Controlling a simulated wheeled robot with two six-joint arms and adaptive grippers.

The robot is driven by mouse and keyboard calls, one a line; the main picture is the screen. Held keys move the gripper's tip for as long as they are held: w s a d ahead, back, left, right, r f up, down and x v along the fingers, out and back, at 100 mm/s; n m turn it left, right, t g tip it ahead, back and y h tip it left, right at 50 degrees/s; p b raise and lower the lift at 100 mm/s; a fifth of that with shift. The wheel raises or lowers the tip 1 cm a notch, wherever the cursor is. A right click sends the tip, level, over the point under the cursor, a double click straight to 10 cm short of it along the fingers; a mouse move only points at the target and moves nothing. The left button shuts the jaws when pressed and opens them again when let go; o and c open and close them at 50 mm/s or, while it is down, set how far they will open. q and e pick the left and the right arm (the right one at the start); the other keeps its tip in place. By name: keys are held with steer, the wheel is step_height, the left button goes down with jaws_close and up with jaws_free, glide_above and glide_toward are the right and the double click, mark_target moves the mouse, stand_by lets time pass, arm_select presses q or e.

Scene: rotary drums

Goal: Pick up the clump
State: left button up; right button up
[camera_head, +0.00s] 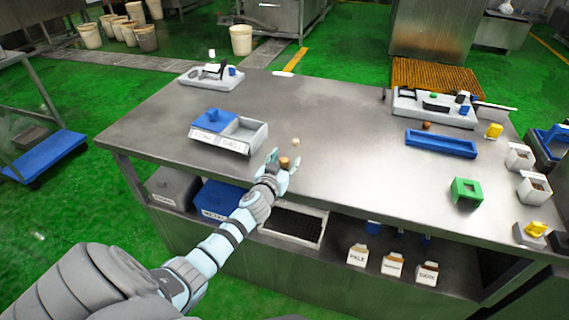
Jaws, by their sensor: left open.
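A small brown lump (284,162), which looks like the clump, lies between the fingers of my left gripper (284,159). The gripper is open, low over the front middle of the steel table (340,115). Whether the fingers touch the lump cannot be told. A small pale lump (296,142) sits just beyond the fingertips. Another small brown piece (427,125) sits by the blue tray at the right. My right gripper is not in view.
A long blue tray (441,144), a green block (466,192) and a grey device (432,108) stand at the right. The table's middle is clear.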

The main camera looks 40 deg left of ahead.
arm_select(q)
steer(key=shift+r, duration=0.1)
steer(key=c, duration=0.9)
